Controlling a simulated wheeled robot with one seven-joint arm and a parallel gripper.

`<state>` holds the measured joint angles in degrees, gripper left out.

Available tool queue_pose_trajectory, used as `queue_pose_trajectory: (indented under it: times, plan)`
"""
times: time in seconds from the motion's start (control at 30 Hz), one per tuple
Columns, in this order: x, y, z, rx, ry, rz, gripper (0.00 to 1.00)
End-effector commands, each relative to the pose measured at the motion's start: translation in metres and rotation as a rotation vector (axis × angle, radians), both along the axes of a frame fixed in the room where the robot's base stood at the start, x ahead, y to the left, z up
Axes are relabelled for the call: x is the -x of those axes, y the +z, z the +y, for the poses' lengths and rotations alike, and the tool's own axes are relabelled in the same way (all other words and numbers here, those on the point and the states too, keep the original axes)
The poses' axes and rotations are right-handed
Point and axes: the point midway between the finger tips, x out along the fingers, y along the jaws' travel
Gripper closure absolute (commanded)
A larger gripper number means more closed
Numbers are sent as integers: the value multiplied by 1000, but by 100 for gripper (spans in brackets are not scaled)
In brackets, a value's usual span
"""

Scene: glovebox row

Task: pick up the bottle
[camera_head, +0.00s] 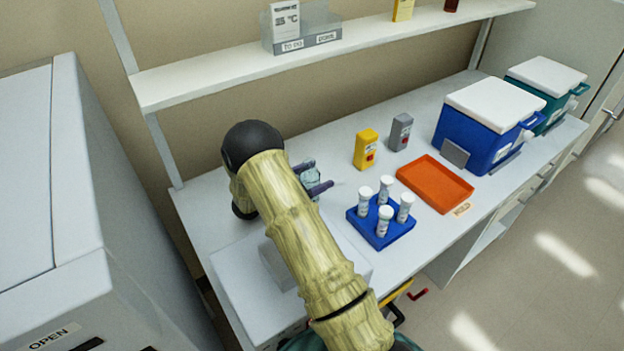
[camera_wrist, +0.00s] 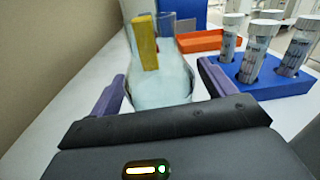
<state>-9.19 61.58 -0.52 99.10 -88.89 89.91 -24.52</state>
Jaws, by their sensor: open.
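A pale, see-through bottle (camera_wrist: 160,88) stands on the white bench between the two purple fingers of my gripper (camera_wrist: 160,76) in the wrist view. Its lower part is hidden behind the gripper's dark body. In the head view only a small pale part of the bottle (camera_head: 309,177) shows between the fingers, beside my arm. My gripper (camera_head: 312,178) is open, with one finger on each side of the bottle. A gap shows at the right finger; I cannot tell whether the left finger touches.
A blue rack (camera_head: 381,228) with several white-capped vials stands to the right. Beyond are a yellow box (camera_head: 366,149), a grey box (camera_head: 400,132), an orange tray (camera_head: 436,183) and a blue cooler (camera_head: 486,125). A shelf (camera_head: 200,82) runs above the bench's back.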

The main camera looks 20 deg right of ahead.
Motion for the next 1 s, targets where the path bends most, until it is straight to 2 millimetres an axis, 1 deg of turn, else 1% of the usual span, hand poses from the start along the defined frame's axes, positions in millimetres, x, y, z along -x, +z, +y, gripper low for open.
queue_pose_trajectory:
  times: [0.1, 0.57, 0.67, 0.7, 0.87, 0.9, 1.0]
  plan:
    - [-1, 0, -4, -1, 1, 0, 18]
    - [0, 0, -6, 0, -3, 0, 18]
    - [0, 0, -5, 0, -2, 0, 35]
    - [0, 0, -5, 0, -2, 0, 43]
    - [-1, 0, -5, 0, -1, 0, 74]
    - [-1, 0, -5, 1, -1, -1, 78]
    - [-1, 0, -4, 1, -1, -1, 78]
